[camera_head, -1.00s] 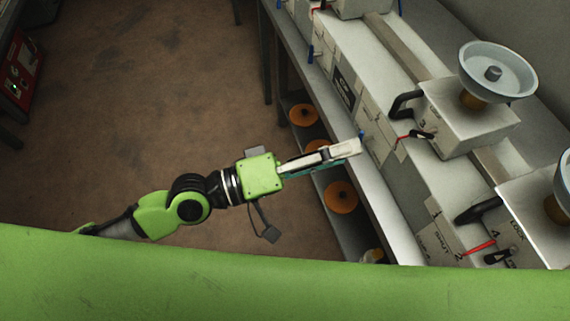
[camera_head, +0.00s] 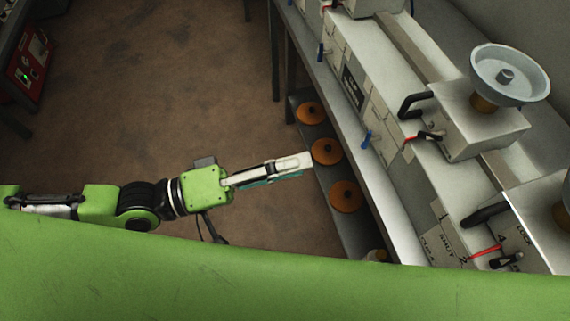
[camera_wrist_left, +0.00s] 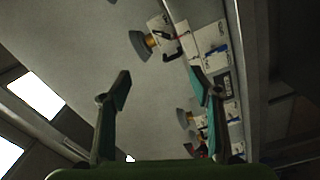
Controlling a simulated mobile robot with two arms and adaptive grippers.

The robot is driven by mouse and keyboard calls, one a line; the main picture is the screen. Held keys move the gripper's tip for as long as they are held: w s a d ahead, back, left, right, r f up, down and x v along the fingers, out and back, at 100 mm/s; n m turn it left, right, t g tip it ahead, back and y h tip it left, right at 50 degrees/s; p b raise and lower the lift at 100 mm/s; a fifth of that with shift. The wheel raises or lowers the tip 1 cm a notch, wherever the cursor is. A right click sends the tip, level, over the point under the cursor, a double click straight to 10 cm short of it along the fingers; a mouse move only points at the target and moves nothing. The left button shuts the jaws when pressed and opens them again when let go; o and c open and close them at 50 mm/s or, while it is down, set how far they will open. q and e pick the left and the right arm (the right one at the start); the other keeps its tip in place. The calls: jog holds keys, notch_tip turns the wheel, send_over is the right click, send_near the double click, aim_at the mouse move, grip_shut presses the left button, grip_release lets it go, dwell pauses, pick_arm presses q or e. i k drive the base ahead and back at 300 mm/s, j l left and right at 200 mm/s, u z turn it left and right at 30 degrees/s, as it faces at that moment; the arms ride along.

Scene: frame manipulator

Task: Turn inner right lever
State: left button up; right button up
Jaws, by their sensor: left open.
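The machine has several levers along its front. A blue lever (camera_head: 367,140) stands at the bench's near edge, and another blue lever (camera_head: 320,52) is farther back. A red and black lever (camera_head: 425,136) sits below a box with a bowl, and a second one (camera_head: 490,252) is at lower right. I cannot tell which is the inner right lever. My left gripper (camera_head: 302,163) is empty, left of the bench and apart from every lever. In the wrist view its two fingers are spread (camera_wrist_left: 160,90), with the machine beyond them. My right gripper is not in view.
Grey bowls (camera_head: 510,75) and black handles (camera_head: 412,102) stick up from the machine. A lower shelf with orange round things (camera_head: 326,151) runs under the bench edge. A red device (camera_head: 28,65) stands at far left. Open brown floor (camera_head: 150,80) lies between.

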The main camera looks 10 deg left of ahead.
aim_at(436, 137)
jog(key=j+z, duration=0.15)
jog(key=z, duration=0.9)
jog(key=i+j, duration=0.05)
